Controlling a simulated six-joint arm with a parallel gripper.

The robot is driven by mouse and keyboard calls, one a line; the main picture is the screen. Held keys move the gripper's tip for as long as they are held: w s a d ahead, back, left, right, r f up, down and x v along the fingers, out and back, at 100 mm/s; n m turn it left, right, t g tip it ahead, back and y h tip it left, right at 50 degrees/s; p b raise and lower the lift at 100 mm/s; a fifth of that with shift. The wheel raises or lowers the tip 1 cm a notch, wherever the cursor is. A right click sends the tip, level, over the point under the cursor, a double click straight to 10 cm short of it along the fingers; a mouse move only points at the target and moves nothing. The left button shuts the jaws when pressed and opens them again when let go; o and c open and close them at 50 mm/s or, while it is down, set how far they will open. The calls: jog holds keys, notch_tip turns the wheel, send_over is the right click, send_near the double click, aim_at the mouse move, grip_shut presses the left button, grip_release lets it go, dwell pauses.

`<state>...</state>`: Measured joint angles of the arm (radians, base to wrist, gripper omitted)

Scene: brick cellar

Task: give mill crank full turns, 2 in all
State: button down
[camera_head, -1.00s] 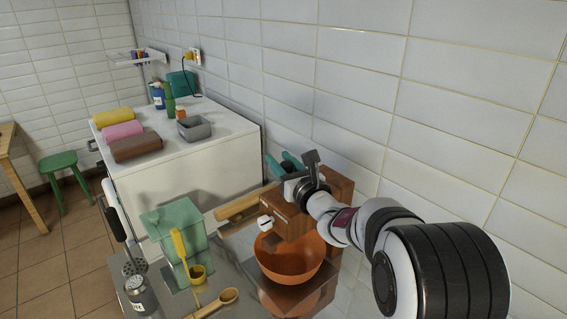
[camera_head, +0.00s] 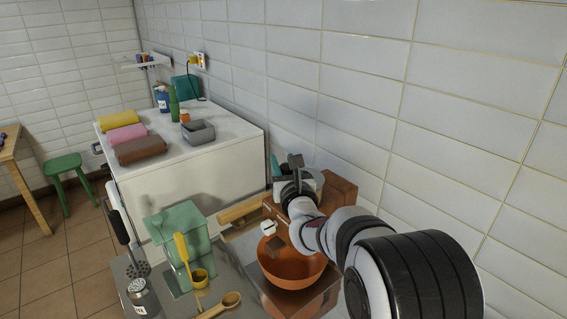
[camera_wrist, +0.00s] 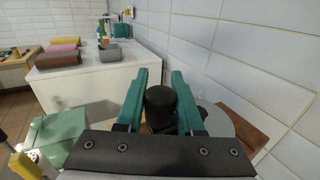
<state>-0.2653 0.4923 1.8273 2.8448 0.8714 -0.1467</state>
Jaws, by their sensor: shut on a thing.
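The mill (camera_head: 340,188) is a brown wooden body with a round grey top part (camera_head: 319,178), standing against the tiled wall; my wrist covers much of it. An orange bowl (camera_head: 291,272) sits below its front. In the wrist view my gripper (camera_wrist: 160,100) has its teal fingers on both sides of the crank's black knob (camera_wrist: 160,101) and is shut on it. The grey top (camera_wrist: 216,120) and brown wood (camera_wrist: 246,129) show to the right of the knob. The crank arm is hidden. In the head view my gripper (camera_head: 282,168) is above the mill's left side.
A white cabinet (camera_head: 200,165) with rolled towels stands behind. The tiled wall (camera_head: 420,100) is close on the right.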

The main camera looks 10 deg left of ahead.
jog(key=c, duration=0.5)
grip_release()
jog(key=shift+c, duration=0.2)
jog(key=v, duration=1.5)
jog(key=shift+s, duration=0.35)
jog(key=shift+d+r, duration=0.1)
jog(key=shift+d, duration=0.05)
